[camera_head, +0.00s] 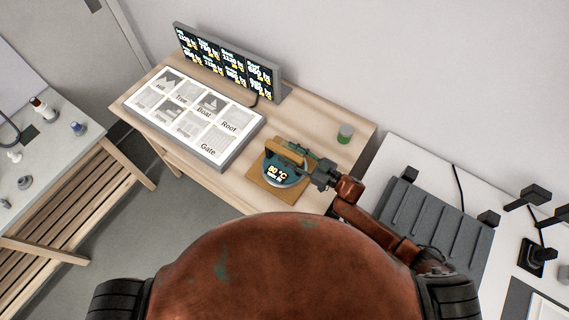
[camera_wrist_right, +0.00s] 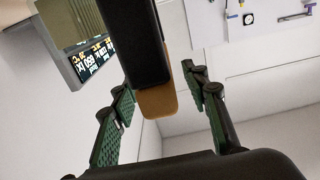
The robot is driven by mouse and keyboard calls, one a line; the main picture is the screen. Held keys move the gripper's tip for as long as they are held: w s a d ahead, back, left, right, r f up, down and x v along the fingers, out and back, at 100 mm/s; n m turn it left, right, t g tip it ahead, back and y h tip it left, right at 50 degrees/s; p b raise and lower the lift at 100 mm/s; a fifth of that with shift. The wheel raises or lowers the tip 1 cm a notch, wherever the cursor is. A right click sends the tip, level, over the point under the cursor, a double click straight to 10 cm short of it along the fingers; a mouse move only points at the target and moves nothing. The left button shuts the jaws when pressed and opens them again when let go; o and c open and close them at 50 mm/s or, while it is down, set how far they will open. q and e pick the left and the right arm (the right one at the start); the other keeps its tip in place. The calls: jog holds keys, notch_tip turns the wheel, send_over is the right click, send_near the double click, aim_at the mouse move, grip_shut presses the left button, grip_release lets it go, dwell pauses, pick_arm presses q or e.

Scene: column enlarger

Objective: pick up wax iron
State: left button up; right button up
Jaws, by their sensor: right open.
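The wax iron (camera_head: 283,147), with a tan handle, is at a round dark stand (camera_head: 280,179) that reads 80 °C on a small wooden board. My right gripper (camera_head: 306,160) is at the handle, coming in from the right. In the right wrist view a black and tan bar (camera_wrist_right: 157,103), which looks like the iron's handle, lies between the two green-padded fingers of the open right gripper (camera_wrist_right: 158,88). A gap shows on both sides of it. The iron's lower part is largely hidden by the gripper. My left gripper is out of view.
A panel of labelled pictures (camera_head: 248,139) lies left of the stand, with a display screen (camera_head: 228,62) behind it. A white bench (camera_head: 425,165) with a dark ribbed pad (camera_head: 432,222) is at right.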

jog(key=x, duration=0.3)
jog(key=shift+f+b, duration=0.1)
jog(key=shift+b, duration=0.25)
jog(key=shift+s+d, duration=0.15)
jog(key=shift+c, duration=1)
grip_shut()
jog(key=shift+r, duration=0.25)
